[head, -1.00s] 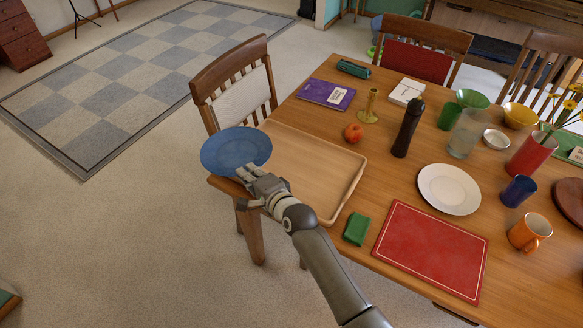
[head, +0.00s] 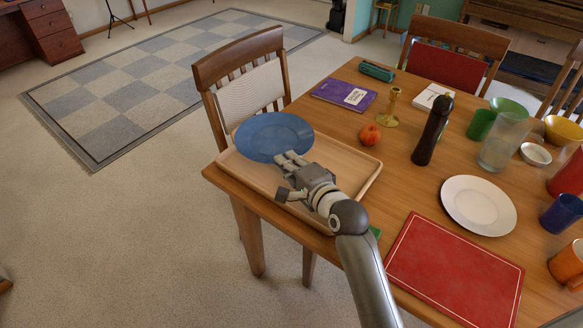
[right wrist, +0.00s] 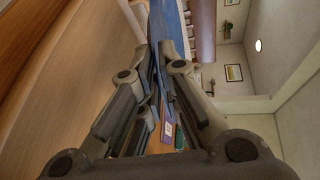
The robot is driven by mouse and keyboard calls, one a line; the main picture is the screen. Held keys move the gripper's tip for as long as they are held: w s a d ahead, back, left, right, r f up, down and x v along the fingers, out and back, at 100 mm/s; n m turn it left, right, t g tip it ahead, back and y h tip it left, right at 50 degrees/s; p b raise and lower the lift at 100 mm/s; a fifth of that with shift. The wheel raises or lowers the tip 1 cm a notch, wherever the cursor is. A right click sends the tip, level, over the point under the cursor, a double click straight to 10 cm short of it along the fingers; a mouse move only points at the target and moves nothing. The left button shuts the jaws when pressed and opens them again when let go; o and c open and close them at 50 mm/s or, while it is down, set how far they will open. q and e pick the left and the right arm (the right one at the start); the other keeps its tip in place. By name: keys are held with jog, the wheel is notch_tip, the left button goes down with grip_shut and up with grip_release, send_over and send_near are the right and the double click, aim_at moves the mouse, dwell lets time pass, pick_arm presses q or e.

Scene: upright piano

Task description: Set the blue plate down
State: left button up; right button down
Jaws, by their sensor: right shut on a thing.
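The blue plate (head: 272,134) is over the far left part of the wooden tray (head: 262,183) in the head view. My right gripper (head: 288,160) is shut on the plate's near rim. In the right wrist view the plate (right wrist: 168,28) shows edge-on between the two fingers (right wrist: 163,72). The tray lies at the left end of the table, partly hidden by the plate and my right arm. I cannot tell whether the plate touches the tray. My left gripper is not in view.
A chair (head: 243,83) stands close behind the tray.

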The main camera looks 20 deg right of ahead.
jog(key=w, duration=0.1)
jog(key=w+d+f, duration=0.1)
jog(key=w, duration=0.1)
jog(key=w+f, duration=0.1)
jog(key=shift+w+d, duration=0.2)
jog(key=shift+d, duration=0.15)
jog(key=w+f, duration=0.1)
jog(key=w+d+f+b, duration=0.1)
jog(key=f, duration=0.1)
jog(key=w+f, duration=0.2)
jog(key=shift+w+d+b, duration=0.1)
jog(key=shift+d+b, duration=0.2)
jog(key=shift+b, duration=0.05)
jog(key=shift+w+d+f, duration=0.15)
jog(key=shift+w+f, duration=0.2)
jog(key=shift+w+f+b, duration=0.15)
jog(key=shift+f+b, duration=0.15)
jog(key=shift+f, duration=1.45)
jog(key=shift+f, duration=0.15)
jog(key=c, duration=1.6)
grip_release()
jog(key=shift+c, duration=0.2)
